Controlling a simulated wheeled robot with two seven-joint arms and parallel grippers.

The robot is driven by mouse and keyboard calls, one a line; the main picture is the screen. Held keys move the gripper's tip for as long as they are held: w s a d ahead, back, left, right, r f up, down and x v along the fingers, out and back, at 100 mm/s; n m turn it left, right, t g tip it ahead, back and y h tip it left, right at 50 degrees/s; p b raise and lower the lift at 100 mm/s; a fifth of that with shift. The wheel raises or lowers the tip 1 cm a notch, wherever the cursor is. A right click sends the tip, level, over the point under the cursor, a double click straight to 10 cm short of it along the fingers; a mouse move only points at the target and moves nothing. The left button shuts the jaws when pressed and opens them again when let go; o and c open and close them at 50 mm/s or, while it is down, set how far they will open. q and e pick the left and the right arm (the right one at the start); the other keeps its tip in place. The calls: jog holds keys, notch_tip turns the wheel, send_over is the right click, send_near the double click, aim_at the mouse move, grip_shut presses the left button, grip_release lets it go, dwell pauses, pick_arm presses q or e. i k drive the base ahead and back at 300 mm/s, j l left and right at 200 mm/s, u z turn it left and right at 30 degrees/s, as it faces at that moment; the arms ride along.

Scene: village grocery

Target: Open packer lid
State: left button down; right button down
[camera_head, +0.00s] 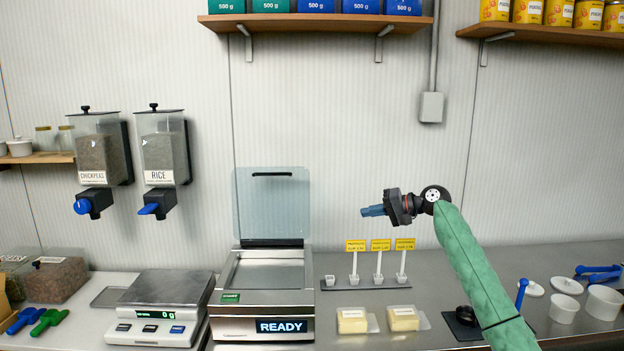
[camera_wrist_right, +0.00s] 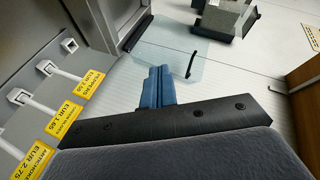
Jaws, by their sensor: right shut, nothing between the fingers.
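The packer (camera_head: 262,306) is a steel machine on the counter with a lit READY display. Its clear lid (camera_head: 271,208) stands upright at the back, raised, with a dark handle (camera_head: 272,174) along its top edge. The chamber (camera_head: 265,272) is uncovered and looks empty. My right gripper (camera_head: 372,210) is shut and empty, in the air to the right of the lid and apart from it, with its blue fingers pointing left. In the right wrist view the shut blue fingers (camera_wrist_right: 157,88) appear in front of the clear lid (camera_wrist_right: 180,50) and its handle (camera_wrist_right: 194,65). My left gripper is not in view.
A scale (camera_head: 160,302) reading 0 g stands left of the packer. Yellow price tags on a rack (camera_head: 366,284) and two wrapped blocks (camera_head: 403,318) are right of it. Dispensers (camera_head: 165,160) hang at left. A wall shelf (camera_head: 315,20) is above. White tubs (camera_head: 603,302) stand far right.

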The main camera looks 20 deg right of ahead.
aim_at(244, 242)
jog(key=i, duration=1)
